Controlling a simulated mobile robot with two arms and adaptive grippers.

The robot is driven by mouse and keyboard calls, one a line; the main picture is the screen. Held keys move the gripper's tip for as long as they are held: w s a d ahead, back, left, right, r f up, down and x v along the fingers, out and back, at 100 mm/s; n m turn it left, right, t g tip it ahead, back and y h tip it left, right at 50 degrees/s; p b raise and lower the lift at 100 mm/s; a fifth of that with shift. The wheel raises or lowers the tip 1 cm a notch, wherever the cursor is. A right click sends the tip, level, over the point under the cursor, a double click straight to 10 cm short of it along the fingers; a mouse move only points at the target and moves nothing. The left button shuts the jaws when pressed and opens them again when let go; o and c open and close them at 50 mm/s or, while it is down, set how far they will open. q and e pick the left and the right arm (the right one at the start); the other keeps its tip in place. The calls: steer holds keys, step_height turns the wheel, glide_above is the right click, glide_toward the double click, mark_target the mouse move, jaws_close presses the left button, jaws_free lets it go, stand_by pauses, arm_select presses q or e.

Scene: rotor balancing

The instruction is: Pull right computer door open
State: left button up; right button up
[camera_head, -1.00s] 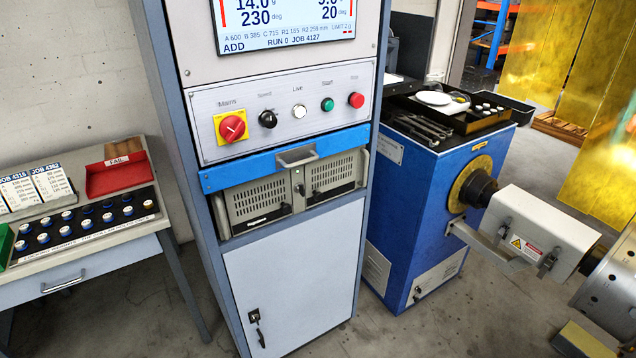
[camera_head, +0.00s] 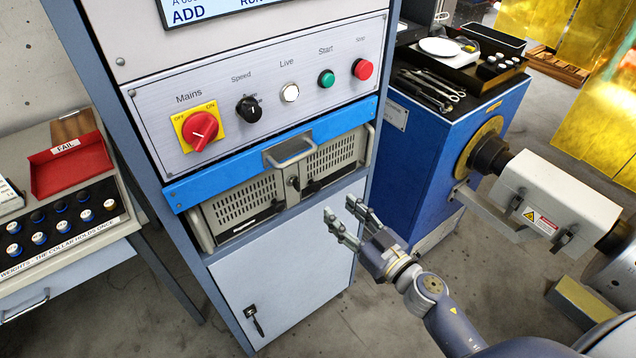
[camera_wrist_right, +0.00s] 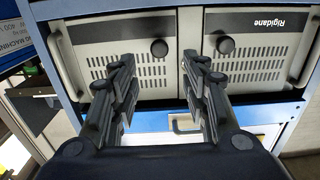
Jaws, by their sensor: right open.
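The computer is a beige rack unit with two vented doors below a blue drawer front. Its right door (camera_head: 335,157) looks shut, flush with the left door (camera_head: 240,203). My right gripper (camera_head: 340,207) is open and empty, in front of and below the right door, apart from it. The right wrist view is upside down, so the right door (camera_wrist_right: 112,68) shows on the left there, with a round black knob (camera_wrist_right: 159,47) near the centre divider. My left gripper is out of view.
The blue drawer (camera_head: 275,150) with its protruding handle (camera_head: 290,151) sits just above the computer. A light cabinet door (camera_head: 280,280) lies below. The blue machine (camera_head: 440,150) stands to the right and a weights table (camera_head: 90,255) to the left.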

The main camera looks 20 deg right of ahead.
mark_target(318, 188)
steer(key=x, duration=0.5)
steer(key=shift+w+r+p, duration=0.1)
steer(key=shift+p, duration=0.2)
steer(key=shift+x, duration=2.1)
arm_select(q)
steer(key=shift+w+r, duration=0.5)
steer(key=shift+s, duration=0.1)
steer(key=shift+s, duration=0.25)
arm_select(e)
jaws_close()
